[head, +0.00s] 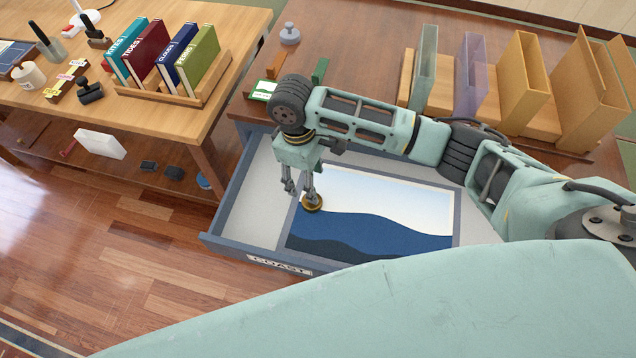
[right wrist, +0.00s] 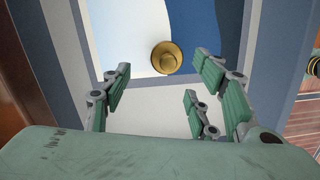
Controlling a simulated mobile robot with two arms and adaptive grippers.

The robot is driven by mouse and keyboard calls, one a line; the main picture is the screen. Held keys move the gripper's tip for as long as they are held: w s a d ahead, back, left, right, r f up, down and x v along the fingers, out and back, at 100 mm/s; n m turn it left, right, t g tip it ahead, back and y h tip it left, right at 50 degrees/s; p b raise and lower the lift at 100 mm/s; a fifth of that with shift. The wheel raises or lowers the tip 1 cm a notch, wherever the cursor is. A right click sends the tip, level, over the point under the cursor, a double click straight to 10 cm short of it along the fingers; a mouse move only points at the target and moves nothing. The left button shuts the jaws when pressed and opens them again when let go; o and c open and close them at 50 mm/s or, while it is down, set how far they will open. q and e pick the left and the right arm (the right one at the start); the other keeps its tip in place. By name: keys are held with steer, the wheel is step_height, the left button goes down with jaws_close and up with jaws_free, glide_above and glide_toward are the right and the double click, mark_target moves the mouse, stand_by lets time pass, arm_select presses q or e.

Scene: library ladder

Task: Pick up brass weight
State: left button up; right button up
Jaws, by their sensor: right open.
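The brass weight (head: 312,202) is a small round gold piece with a knob. It sits on the left part of the blue-and-white wave print (head: 390,220) in the open drawer (head: 245,220) labelled COAST. My right gripper (head: 301,192) points down at the drawer, close by the weight. In the right wrist view the weight (right wrist: 166,57) lies just beyond the spread green fingers of my right gripper (right wrist: 165,82), with nothing between them. From these views I cannot tell the exact height of the fingertips above the print. My left gripper is not in view.
A grey weight (head: 289,34) stands on the desk behind the drawer. Upright dividers (head: 470,65) stand at the right of that desk. A table at the left holds books (head: 165,55) in a wooden rack. The drawer's raised front edge (head: 280,265) is nearby.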

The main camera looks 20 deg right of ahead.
mark_target(310, 208)
steer(key=shift+s+f, duration=0.2)
steer(key=shift+f, duration=0.15)
steer(key=f, duration=0.2)
steer(key=f+p, duration=0.1)
steer(key=shift+s+a+f, duration=0.1)
steer(key=shift+s+f, duration=0.25)
steer(key=shift+f, duration=0.05)
step_height(310, 208, down, 2)
steer(key=shift+f, duration=0.4)
steer(key=c, duration=0.8)
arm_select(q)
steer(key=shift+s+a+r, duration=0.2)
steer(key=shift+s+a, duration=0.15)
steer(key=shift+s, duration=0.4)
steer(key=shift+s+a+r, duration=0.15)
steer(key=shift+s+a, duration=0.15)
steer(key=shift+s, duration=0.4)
arm_select(e)
jaws_close()
